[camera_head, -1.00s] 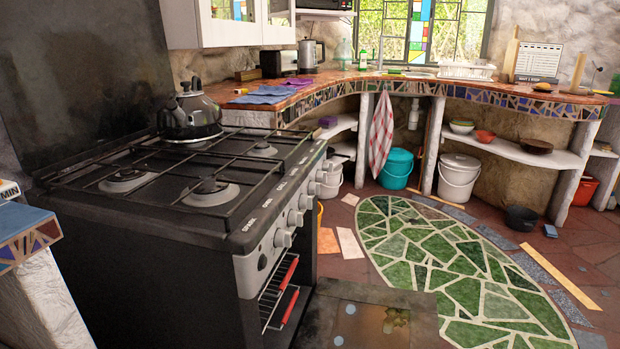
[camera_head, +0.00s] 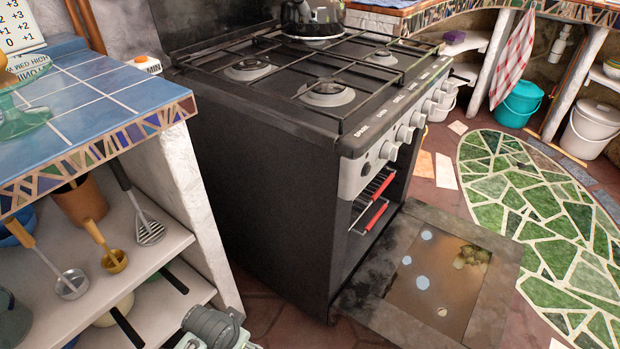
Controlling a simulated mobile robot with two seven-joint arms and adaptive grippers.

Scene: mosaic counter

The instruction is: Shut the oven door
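The black oven (camera_head: 270,185) stands in the middle of the head view, with a gas hob on top and a row of knobs along its front. Its door (camera_head: 345,295) is open, folded down low in front of the oven, close to the floor. The door has a dark frame and a brownish glass panel with pale spots. Inside the oven, racks with red front edges (camera_head: 376,216) show. A grey part of my own arm shows at the bottom edge, left of the oven. No gripper fingers are visible, and neither gripper touches the door.
A blue-tiled counter (camera_head: 95,95) with shelves of utensils stands close on the left. A black kettle (camera_head: 312,18) is on the hob. A green mosaic oval (camera_head: 555,220) covers clear floor at right. Teal (camera_head: 520,102) and white (camera_head: 590,128) buckets stand behind it.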

